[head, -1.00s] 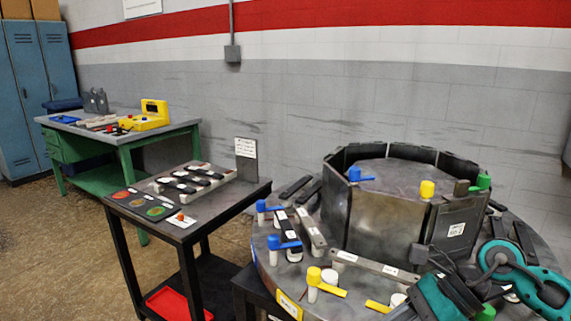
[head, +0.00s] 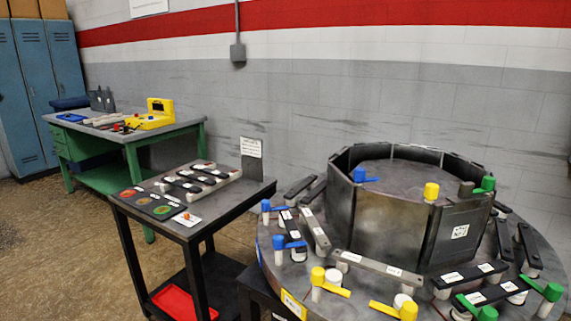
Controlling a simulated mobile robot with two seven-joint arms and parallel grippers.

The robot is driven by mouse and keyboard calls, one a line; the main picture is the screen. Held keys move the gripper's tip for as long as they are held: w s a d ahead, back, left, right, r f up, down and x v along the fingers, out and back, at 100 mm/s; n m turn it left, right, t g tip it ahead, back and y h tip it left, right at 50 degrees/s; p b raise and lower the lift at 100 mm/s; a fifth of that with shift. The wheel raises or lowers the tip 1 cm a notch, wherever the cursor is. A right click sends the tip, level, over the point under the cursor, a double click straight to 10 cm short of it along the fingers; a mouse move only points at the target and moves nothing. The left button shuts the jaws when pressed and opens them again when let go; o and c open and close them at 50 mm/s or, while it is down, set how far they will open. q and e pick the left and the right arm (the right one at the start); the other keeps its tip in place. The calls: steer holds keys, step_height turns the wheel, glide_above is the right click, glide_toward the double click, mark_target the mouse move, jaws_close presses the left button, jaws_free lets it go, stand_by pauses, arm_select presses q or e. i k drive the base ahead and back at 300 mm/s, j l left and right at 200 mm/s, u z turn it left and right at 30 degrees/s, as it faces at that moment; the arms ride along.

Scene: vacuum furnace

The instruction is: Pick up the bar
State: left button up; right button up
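Several bars are in view, and I cannot tell which one is meant. A long grey bar (head: 379,266) lies on the front of the round table (head: 328,305), below the dark central drum (head: 390,218). Another grey bar (head: 314,230) lies on the left side. Black bars with white labels (head: 470,274) (head: 496,292) lie at the front right, and more black bars (head: 529,245) stand behind them on white supports. Short black bars (head: 186,184) sit in a pale rack on the small black table. Neither of my grippers is in view.
Blue, yellow and green lever handles, such as the yellow one (head: 331,284), stand around the round table's rim. The small black table (head: 232,195) is close on its left. A green workbench (head: 135,140) and blue lockers (head: 32,90) are farther back.

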mark_target(196, 190)
steer(key=i+j+z, duration=0.1)
steer(key=j+z, duration=0.15)
steer(key=z, duration=0.15)
steer(key=i+j+z, duration=0.1)
steer(key=j+z, duration=0.3)
steer(key=i+j+z, duration=0.15)
steer(key=j, duration=0.7)
steer(key=j+z, duration=0.2)
steer(key=j, duration=0.65)
